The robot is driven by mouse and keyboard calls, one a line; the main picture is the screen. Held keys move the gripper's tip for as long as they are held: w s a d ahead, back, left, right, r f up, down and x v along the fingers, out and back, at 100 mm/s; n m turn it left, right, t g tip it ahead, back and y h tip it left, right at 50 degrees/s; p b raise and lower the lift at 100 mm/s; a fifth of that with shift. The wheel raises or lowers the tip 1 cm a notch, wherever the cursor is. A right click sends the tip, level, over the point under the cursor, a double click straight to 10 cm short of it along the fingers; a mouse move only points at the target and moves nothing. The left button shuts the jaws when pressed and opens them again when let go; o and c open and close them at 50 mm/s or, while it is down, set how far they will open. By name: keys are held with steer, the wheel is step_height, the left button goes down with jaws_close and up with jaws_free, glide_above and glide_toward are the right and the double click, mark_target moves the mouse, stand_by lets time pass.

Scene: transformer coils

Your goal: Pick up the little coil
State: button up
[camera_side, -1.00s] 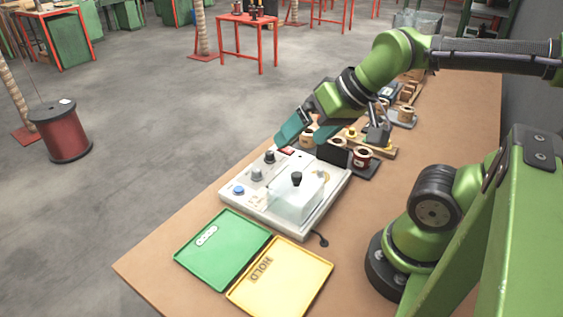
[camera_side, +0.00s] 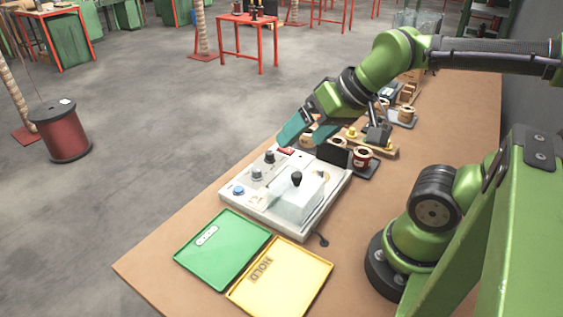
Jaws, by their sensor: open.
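Several small coils stand on the bench behind the grey tester; I cannot tell for sure which is the little one. A tan coil (camera_side: 307,140) shows partly between my gripper's teal fingers. A red coil (camera_side: 362,157) sits on a dark base right of the gripper, with another coil (camera_side: 338,143) partly hidden beside it. A copper-coloured coil (camera_side: 407,113) stands farther back on a dark base. My gripper (camera_side: 302,142) is open and points down at the tan coil; whether it touches the coil cannot be seen. The gripper looks empty.
The grey tester (camera_side: 240,205) with knobs and a clear cover stands in front of the gripper. A green tray (camera_side: 215,262) and a yellow HOLD tray (camera_side: 285,290) lie empty at the front. The bench's right side is fairly clear.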

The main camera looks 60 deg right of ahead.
steer(key=w+d+f+m+g, duration=0.1)
steer(key=w+d+f, duration=0.1)
steer(key=m+g+h, duration=0.1)
steer(key=g+h, duration=0.1)
steer(key=g, duration=0.4)
glide_above(308, 137)
steer(key=d, duration=0.2)
step_height(308, 137, down, 6)
steer(key=w+r, duration=0.1)
steer(key=r, duration=0.1)
steer(key=shift+n, duration=0.5)
steer(key=f, duration=1.6)
steer(key=shift+w+d+f, duration=0.1)
steer(key=shift+d+f, duration=0.2)
steer(key=shift+f, duration=0.1)
steer(key=shift+c, duration=0.4)
